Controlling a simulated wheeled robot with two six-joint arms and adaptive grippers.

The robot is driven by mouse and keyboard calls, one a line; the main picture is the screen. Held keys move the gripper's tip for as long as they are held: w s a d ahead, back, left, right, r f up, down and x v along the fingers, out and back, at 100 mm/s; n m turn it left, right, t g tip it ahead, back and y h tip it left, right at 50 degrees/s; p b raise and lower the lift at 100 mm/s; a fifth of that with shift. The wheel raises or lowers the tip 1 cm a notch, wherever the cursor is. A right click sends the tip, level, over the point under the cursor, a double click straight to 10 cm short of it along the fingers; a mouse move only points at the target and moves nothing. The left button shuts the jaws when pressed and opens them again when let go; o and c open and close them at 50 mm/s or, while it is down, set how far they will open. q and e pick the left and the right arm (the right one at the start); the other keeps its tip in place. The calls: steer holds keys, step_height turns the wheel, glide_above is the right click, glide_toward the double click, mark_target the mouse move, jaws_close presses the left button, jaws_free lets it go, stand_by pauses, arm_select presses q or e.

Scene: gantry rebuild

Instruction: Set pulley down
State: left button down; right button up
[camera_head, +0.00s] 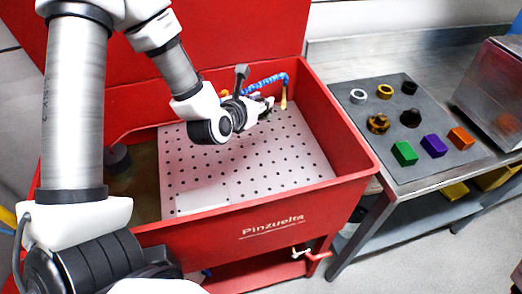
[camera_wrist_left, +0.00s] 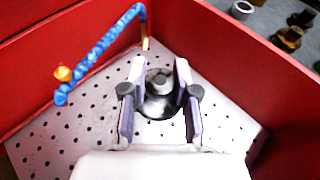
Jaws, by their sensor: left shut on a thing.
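My left gripper (camera_head: 262,104) hangs over the perforated white plate (camera_head: 270,160) inside the red parts washer basin (camera_head: 345,165). In the left wrist view my left gripper (camera_wrist_left: 158,98) has its two pads on either side of a round, dark grey metal piece, the pulley (camera_wrist_left: 157,105), and is shut on it. The pulley has a raised hub on top and a wider rim below. Whether its underside touches the plate cannot be told. In the head view the gripper and wrist mostly hide it. My right gripper is not in view.
A blue flexible hose (camera_head: 262,83) with a brass nozzle rises at the basin's back. A dark cylinder (camera_head: 117,158) stands at its left. On the steel bench, a grey mat (camera_head: 385,100) holds rings, dark and brass parts, and green, purple and orange blocks. The plate's front is mostly bare.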

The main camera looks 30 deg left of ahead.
arm_select(q)
steer(key=f+b, duration=0.1)
steer(key=s+f+b, duration=0.1)
steer(key=f, duration=0.1)
steer(key=f+b, duration=0.1)
steer(key=b, duration=0.1)
steer(key=shift+s+d+f, duration=0.25)
steer(key=shift+d, duration=0.1)
steer(key=b, duration=0.5)
glide_above(260, 162)
step_height(260, 162, down, 5)
step_height(260, 162, down, 10)
steer(key=shift+a+r, duration=0.1)
steer(key=shift+r, duration=0.15)
steer(key=shift+f+b, duration=0.2)
steer(key=shift+b, duration=0.15)
steer(key=c, duration=0.9)
jaws_free()
steer(key=shift+r, duration=0.15)
